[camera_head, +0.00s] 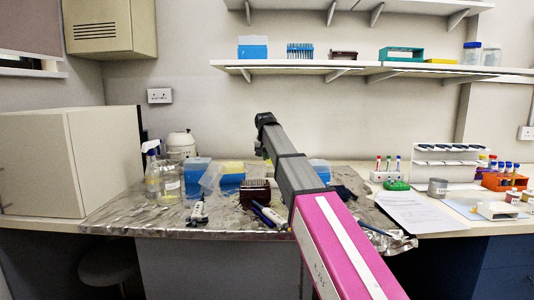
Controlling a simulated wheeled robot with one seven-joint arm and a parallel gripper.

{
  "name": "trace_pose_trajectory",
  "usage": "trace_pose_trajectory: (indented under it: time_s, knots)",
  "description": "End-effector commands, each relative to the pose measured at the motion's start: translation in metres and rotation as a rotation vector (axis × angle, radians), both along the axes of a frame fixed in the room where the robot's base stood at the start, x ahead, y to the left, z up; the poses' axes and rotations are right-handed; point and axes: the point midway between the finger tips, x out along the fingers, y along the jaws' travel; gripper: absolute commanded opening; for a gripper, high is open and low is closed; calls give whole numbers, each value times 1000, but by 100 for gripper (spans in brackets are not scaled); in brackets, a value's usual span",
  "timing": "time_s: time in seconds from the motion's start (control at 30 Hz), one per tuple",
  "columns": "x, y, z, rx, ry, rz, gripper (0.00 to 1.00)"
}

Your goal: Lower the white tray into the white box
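I cannot make out a white tray or a matching open white box for certain. A small low white holder (497,211) lies at the front right of the bench, and I cannot tell whether it is either one. My arm reaches from the bottom right up over the middle of the bench, ending in view at a dark joint. My gripper does not show; it may be hidden behind the arm. What it holds, if anything, cannot be seen.
A large cream cabinet (60,160) stands at the left. Blue tip boxes (197,177), a spray bottle (151,170), a dark red rack (255,191) and pipettes crowd the foil-covered bench (150,222). Paper sheets (412,212) lie right of my arm. Shelves (350,66) hang above.

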Motion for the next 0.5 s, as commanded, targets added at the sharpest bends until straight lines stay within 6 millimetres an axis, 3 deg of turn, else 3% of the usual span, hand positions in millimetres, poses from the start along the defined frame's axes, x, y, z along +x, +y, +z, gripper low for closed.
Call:
trace_pose_trajectory:
  time_s: [0.2,0.5]
  knots:
    - [0,0,-14,0,0,0,0]
    - [0,0,-15,0,-1,0,0]
